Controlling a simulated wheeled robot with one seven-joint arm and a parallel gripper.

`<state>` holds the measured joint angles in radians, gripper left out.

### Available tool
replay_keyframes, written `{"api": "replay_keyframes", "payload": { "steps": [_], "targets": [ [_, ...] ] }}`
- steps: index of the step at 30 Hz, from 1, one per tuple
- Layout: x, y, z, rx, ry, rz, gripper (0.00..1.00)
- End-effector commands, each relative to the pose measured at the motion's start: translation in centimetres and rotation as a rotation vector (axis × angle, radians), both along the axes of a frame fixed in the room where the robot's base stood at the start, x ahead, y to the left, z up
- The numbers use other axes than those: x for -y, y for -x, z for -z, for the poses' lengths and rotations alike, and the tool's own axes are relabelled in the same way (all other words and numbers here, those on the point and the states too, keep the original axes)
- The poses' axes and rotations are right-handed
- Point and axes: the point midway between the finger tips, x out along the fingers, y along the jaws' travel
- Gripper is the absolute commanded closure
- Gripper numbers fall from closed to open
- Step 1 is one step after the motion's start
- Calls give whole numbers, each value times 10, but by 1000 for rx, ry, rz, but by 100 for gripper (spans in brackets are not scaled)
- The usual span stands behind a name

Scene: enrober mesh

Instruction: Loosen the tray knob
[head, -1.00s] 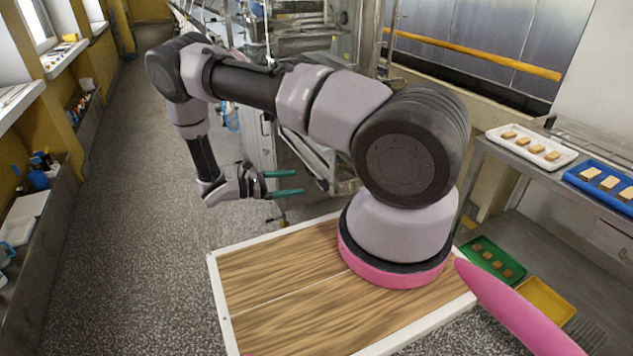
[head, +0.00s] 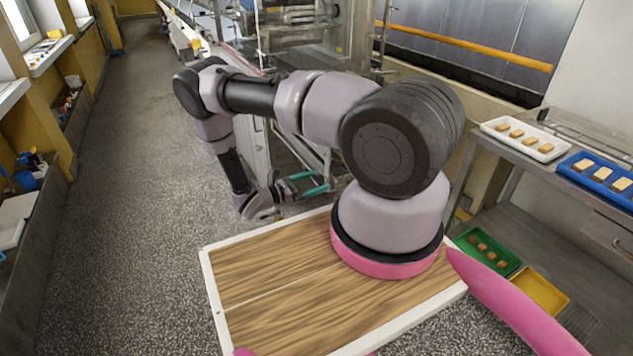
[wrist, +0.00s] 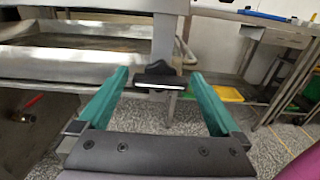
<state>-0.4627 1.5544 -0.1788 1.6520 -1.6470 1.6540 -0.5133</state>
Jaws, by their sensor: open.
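My gripper (head: 318,182) is open, with its two green fingers apart and nothing held between them. In the wrist view its fingertips (wrist: 158,80) frame a dark, lobed knob (wrist: 155,70) with a bright metal strip along its lower edge. The knob looks like the tray knob and sits in front of a grey upright post. It appears beyond or level with the fingertips; I cannot tell the exact gap. No contact is visible. In the head view I cannot make out the knob near the machine frame.
A metal tray (wrist: 70,68) spans the wrist view's left side, with a red-handled valve (wrist: 31,103) below it. In the head view, a side table on the right carries a white tray (head: 548,154) and a blue tray (head: 571,179) of sweets. The aisle floor (head: 130,150) is clear.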

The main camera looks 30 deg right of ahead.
Motion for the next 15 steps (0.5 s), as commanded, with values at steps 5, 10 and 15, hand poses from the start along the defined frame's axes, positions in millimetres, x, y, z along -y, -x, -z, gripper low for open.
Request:
{"api": "replay_keyframes", "payload": {
  "steps": [5, 10, 15],
  "targets": [
    [7, 0, 0, 1, 0, -1, 0],
    [7, 0, 0, 1, 0, -1, 0],
    [7, 0, 0, 1, 0, -1, 50]
  ]
}}
